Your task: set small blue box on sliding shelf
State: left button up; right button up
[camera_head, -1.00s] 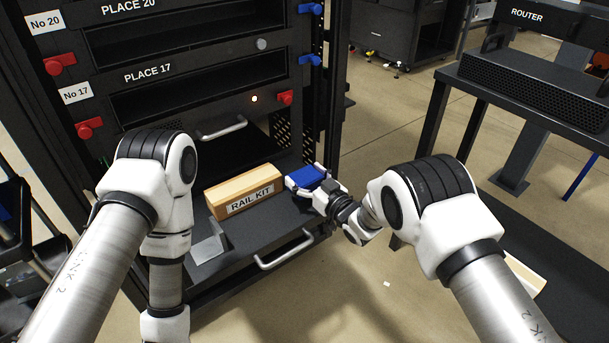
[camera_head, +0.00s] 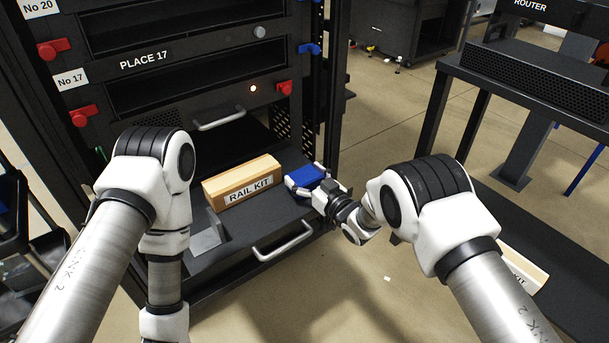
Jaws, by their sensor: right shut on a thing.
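The small blue box (camera_head: 306,176) is in my right gripper (camera_head: 304,186), whose fingers are closed around it. It is at the right end of the sliding shelf (camera_head: 240,231), beside the rail kit box. I cannot tell whether the blue box touches the shelf surface. The sliding shelf is pulled out of the rack and has a silver handle (camera_head: 284,242) at its front. My left arm comes in from the left and hangs down in front of the shelf. My left gripper is out of view below.
A wooden rail kit box (camera_head: 242,181) lies on the shelf, with a grey bracket (camera_head: 205,241) to its front left. The rack (camera_head: 190,75) rises behind, with red and blue latches. A dark table (camera_head: 540,98) stands at the right.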

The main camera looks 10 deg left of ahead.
jog(key=shift+f, duration=0.25)
jog(key=o, duration=1.2)
jog(key=v, duration=1.2)
